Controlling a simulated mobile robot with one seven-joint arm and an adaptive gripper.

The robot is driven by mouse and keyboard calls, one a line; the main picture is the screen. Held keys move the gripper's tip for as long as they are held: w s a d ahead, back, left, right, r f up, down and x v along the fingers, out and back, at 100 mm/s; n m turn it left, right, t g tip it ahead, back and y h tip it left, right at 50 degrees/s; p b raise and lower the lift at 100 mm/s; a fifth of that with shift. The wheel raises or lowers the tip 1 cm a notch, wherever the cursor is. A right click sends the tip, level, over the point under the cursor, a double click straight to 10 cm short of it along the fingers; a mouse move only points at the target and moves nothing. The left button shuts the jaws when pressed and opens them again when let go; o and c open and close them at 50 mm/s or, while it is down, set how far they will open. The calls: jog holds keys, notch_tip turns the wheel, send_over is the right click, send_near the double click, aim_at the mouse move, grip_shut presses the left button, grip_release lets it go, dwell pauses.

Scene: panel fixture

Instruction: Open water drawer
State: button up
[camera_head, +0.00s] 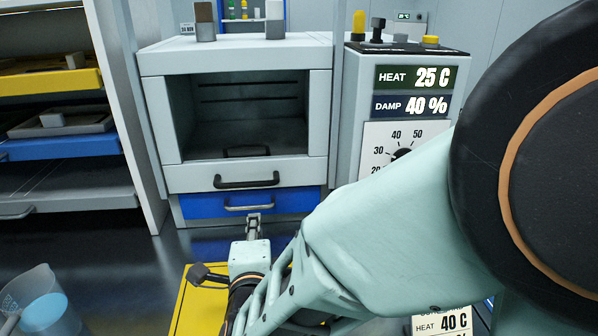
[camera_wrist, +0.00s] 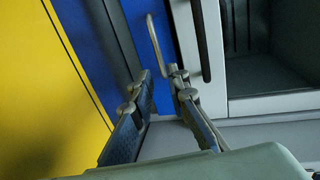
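The blue drawer (camera_head: 205,207) is at the bottom of the pale cabinet and looks shut, its front roughly flush below the chamber. Its grey bar handle (camera_head: 249,207) runs across the front. My gripper (camera_head: 253,218) is just in front of and below that handle. In the wrist view, the blue drawer front (camera_wrist: 163,95) lies behind my gripper (camera_wrist: 160,77), whose two fingers are apart. The handle (camera_wrist: 154,42) reaches down towards the gap between the fingertips. I cannot tell whether the fingers touch it.
Above the drawer is an open dark chamber (camera_head: 240,115) with a black handle (camera_head: 246,181) on the panel below it. A control unit (camera_head: 408,100) stands right. Shelves (camera_head: 55,150) with trays stand left. A beaker of blue liquid (camera_head: 45,308) and a yellow panel (camera_head: 198,303) are in front.

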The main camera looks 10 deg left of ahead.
aim_at(255, 208)
jog(key=b+x, duration=0.1)
jog(key=x, duration=0.9)
jog(key=shift+w+a, duration=0.15)
jog(key=shift+w, duration=0.1)
grip_shut()
